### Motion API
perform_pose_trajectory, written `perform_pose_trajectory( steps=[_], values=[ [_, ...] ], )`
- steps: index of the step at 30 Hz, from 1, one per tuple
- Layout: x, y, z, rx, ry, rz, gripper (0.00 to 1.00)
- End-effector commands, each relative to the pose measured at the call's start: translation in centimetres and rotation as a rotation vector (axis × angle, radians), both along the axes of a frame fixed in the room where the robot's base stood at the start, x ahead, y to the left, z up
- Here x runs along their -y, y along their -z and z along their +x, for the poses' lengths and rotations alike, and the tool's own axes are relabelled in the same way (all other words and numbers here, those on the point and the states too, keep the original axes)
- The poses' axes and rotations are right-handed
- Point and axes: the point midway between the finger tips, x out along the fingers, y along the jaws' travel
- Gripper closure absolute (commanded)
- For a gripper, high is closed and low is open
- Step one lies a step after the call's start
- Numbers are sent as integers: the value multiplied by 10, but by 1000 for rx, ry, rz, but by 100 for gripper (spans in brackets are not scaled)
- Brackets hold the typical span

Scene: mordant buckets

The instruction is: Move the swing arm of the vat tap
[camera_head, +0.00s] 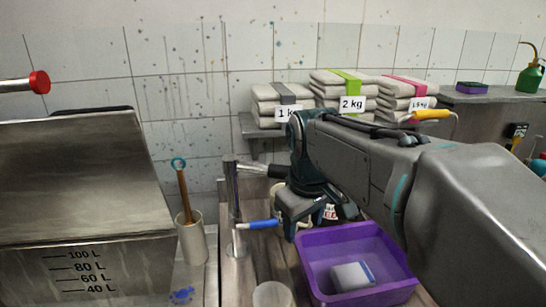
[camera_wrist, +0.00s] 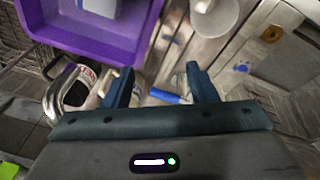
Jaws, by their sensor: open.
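The tap is an upright metal post (camera_head: 233,205) to the right of the vat (camera_head: 85,195). A thin arm with a blue grip (camera_head: 262,224) sticks out low from the post toward the right. A short spout with a dark end (camera_head: 262,170) sticks out higher up. My gripper (camera_head: 290,228) is at the right end of the blue grip. In the wrist view my gripper (camera_wrist: 160,72) is open, and the blue grip (camera_wrist: 167,96) shows between its two fingers. The right finger hides part of the arm. I cannot tell whether either finger touches it.
A purple bin (camera_head: 312,262) holding a pale block (camera_head: 352,276) stands right of the tap. A pale cup (camera_head: 273,294) is in front. A holder (camera_head: 192,240) with a wooden-handled tool stands beside the vat. Weight-labelled sacks (camera_head: 345,90) sit on a shelf behind.

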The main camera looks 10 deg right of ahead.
Motion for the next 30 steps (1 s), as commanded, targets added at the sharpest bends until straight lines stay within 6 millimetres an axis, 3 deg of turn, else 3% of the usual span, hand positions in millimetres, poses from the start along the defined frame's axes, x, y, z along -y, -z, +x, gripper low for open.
perform_pose_trajectory(
  steps=[1,6,12,15,19,23,30],
  values=[
    [-1,-26,18,-4,-66,-20,48],
    [-1,-91,66,-27,-302,-88,48],
    [-3,-147,104,-52,-529,-149,48],
    [-3,-162,114,-63,-602,-168,48],
    [-3,-172,121,-69,-654,-181,48],
    [-2,-167,123,-72,-669,-183,48],
    [1,-126,130,-74,-667,-183,48]
  ],
)
